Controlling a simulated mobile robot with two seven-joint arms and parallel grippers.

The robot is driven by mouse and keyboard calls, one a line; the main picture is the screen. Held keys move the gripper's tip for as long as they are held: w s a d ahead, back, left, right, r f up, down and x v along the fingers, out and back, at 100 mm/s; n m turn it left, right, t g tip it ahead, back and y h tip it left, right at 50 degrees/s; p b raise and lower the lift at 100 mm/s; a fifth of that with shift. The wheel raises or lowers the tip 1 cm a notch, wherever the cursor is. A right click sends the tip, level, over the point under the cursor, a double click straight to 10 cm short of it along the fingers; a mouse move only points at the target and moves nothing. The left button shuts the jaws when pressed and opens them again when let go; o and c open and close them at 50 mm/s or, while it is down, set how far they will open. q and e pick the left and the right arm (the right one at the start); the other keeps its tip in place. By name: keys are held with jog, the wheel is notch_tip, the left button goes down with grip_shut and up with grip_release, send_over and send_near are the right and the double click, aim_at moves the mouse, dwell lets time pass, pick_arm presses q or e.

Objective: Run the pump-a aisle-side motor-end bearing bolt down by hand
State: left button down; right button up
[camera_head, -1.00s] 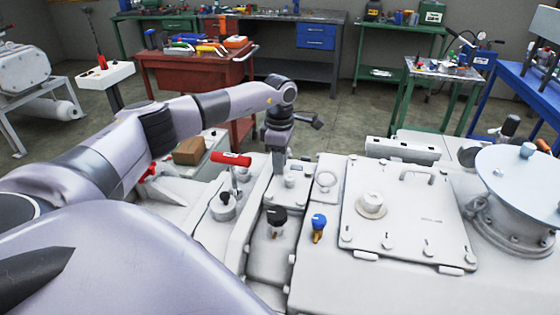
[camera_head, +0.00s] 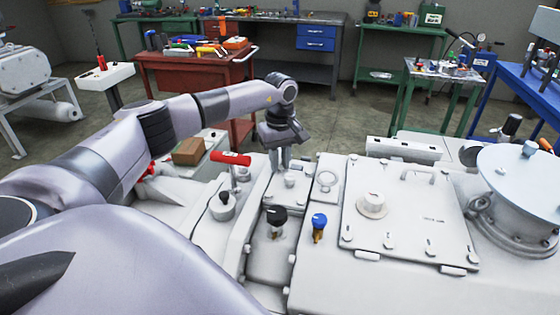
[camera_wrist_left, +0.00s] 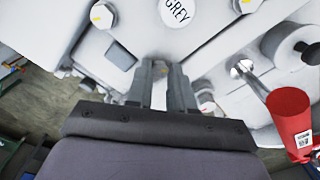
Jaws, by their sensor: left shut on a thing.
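My left gripper (camera_head: 280,163) points down at the pale pump housing (camera_head: 300,262). Its two fingers (camera_wrist_left: 158,78) are close together around a bolt head (camera_wrist_left: 160,65), which the fingers mostly hide. My right gripper is not in view.
A red-handled valve (camera_head: 230,159) stands left of the gripper and shows close at right in the wrist view (camera_wrist_left: 290,122). A black knob (camera_head: 276,216) and a blue knob (camera_head: 319,221) stand nearer. A bolted cover plate (camera_head: 410,222) lies to the right.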

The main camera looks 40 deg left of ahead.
aim_at(280, 167)
pick_arm(q)
jog(key=m, duration=0.5)
jog(key=shift+w+a+r+m, duration=0.1)
jog(key=shift+w+r+m, duration=0.05)
jog(key=shift+r+m, duration=0.15)
jog(key=shift+m+b, duration=0.4)
jog(key=shift+m, duration=1.8)
jog(key=c, duration=1)
grip_release()
jog(key=shift+f, duration=0.1)
notch_tip(280, 167, up, 7)
jog(key=shift+r+b, duration=0.15)
jog(key=shift+b, duration=0.15)
